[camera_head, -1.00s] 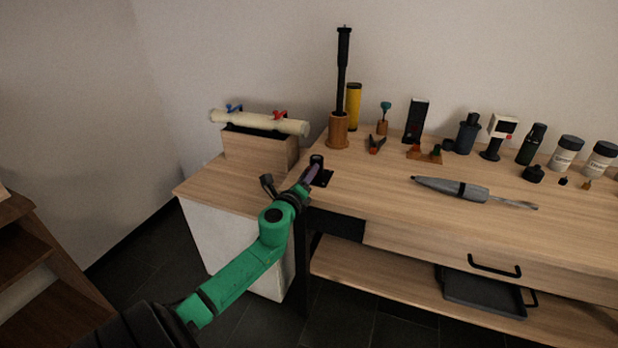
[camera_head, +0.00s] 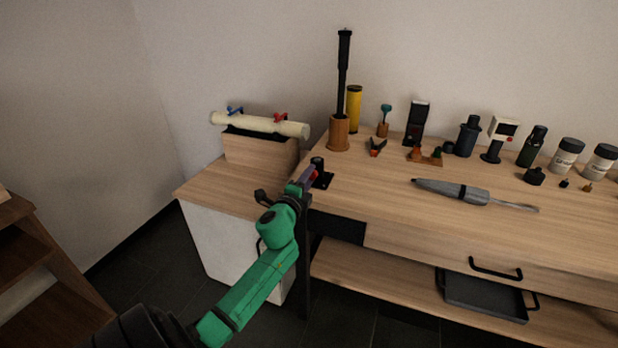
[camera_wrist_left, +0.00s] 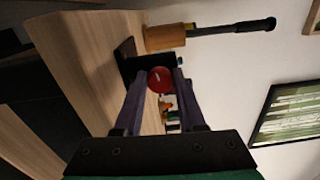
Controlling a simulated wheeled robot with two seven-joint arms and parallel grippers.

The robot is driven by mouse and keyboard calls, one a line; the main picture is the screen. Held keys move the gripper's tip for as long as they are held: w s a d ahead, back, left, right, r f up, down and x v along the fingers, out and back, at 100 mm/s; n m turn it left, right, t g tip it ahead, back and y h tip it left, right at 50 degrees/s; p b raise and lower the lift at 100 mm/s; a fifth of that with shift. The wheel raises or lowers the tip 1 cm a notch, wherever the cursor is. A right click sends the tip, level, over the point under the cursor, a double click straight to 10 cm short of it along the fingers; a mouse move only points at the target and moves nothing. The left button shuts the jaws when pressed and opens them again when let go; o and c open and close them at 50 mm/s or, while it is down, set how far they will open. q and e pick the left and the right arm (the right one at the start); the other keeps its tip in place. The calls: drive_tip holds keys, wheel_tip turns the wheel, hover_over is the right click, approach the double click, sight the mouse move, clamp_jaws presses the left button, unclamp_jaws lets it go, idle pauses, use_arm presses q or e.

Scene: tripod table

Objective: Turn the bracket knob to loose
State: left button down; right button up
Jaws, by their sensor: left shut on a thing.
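The black bracket (camera_head: 323,180) stands on the near left corner of the workbench top. Its round red knob (camera_wrist_left: 160,80) has a small pale mark and shows between my finger pads in the left wrist view. Part of the dark bracket (camera_wrist_left: 128,60) shows behind the knob there. My left gripper (camera_head: 308,176), with purple-grey fingers, is shut on the knob from the near left side. In the head view the fingers hide most of the knob. In the left wrist view the gripper (camera_wrist_left: 158,84) has one finger on each side of it. My right gripper is not in view.
A wooden cup (camera_head: 338,133) with an upright black pole stands behind the bracket. A cream tube (camera_head: 262,124) lies on a wooden box at left. A grey pen-like tool (camera_head: 452,190) lies on the bench. Bottles and small items line the back. The bench front is mostly clear.

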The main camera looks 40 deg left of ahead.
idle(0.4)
use_arm(q)
drive_tip(key=c, duration=0.5)
unclamp_jaws()
